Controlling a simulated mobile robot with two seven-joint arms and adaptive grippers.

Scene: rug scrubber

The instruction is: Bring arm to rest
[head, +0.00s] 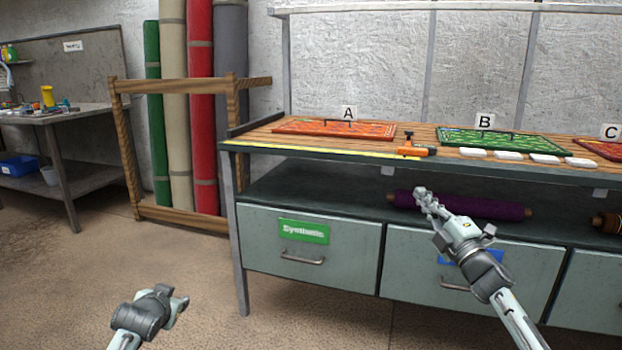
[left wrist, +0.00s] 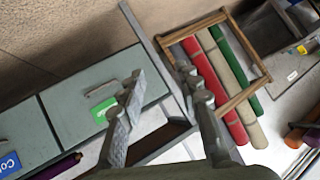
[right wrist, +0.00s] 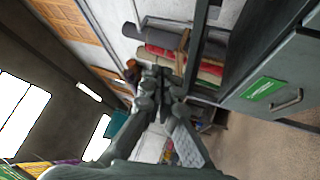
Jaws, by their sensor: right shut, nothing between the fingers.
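My right gripper (head: 424,198) is shut and empty. It is in front of the workbench's (head: 310,188) lower shelf, close in the picture to the left end of the purple roll (head: 490,208); I cannot tell the exact gap. Its closed fingers (right wrist: 163,75) also show in the right wrist view. My left gripper (head: 180,302) is low at the front left, over open floor. In the left wrist view its fingers (left wrist: 162,72) are spread apart with nothing between them.
The workbench top bears an orange rug (head: 300,127), a green rug (head: 475,138), an orange tool (head: 415,150) and white blocks (head: 508,155). Drawers, one with a green label (head: 303,231), lie below. A wooden rack (head: 180,217) of rolls stands left. The floor at front left is clear.

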